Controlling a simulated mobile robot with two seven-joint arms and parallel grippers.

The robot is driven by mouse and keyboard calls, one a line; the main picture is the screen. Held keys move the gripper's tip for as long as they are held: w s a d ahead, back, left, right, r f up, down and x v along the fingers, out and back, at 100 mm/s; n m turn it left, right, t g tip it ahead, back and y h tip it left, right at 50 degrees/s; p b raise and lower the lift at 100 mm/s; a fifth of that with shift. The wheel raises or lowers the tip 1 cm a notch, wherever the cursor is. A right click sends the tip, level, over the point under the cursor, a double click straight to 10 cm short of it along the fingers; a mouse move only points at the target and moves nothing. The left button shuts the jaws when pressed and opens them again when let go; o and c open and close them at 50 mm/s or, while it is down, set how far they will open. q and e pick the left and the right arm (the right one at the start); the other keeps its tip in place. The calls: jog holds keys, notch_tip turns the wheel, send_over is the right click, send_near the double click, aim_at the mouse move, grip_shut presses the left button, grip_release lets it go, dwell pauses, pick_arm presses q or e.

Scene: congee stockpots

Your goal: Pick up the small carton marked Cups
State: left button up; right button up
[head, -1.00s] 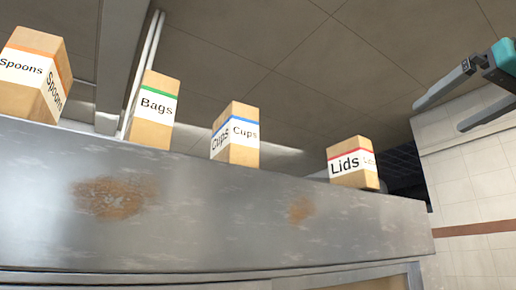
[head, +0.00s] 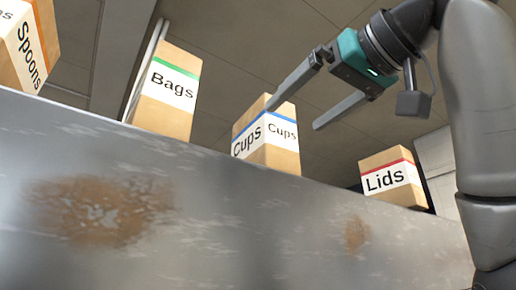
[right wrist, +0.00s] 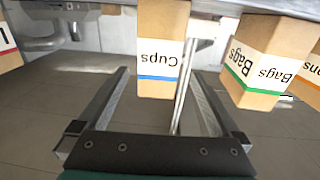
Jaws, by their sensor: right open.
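The small Cups carton (head: 268,138) is a brown box with a white label and a blue stripe. It stands upright on top of a metal unit, between the Bags and Lids cartons. In the right wrist view the Cups carton (right wrist: 160,75) appears upside down, lined up between the finger ends. My right gripper (head: 292,118) is open and empty, its fingers pointing toward the carton. One fingertip overlaps the carton's top in the head view; I cannot tell how far apart they are. My left gripper is not in view.
The Bags carton (head: 166,92) with a green stripe stands left of Cups, and the Spoons carton (head: 22,45) further left. The Lids carton (head: 392,180) with a red stripe stands to the right. The stained metal front (head: 230,215) drops below them. Gaps separate Cups from both neighbours.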

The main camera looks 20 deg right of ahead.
aim_at(282, 127)
jog(key=p+x, duration=0.1)
jog(key=x, duration=0.5)
jog(key=shift+w+p, duration=0.15)
jog(key=shift+p, duration=0.25)
jog(key=shift+w+a, duration=0.1)
jog(key=shift+w, duration=0.3)
jog(key=shift+w+a+r+p, duration=0.1)
jog(key=shift+w+r+p, duration=0.05)
jog(key=shift+w+p, duration=0.25)
jog(key=p+x, duration=0.1)
jog(key=x, duration=0.2)
jog(key=shift+w+p, duration=0.2)
jog(key=shift+p, duration=0.2)
jog(key=shift+w+a, duration=0.15)
jog(key=shift+w, duration=0.2)
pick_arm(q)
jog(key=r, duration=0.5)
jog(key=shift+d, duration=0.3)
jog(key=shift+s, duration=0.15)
pick_arm(e)
jog(key=shift+s, duration=0.1)
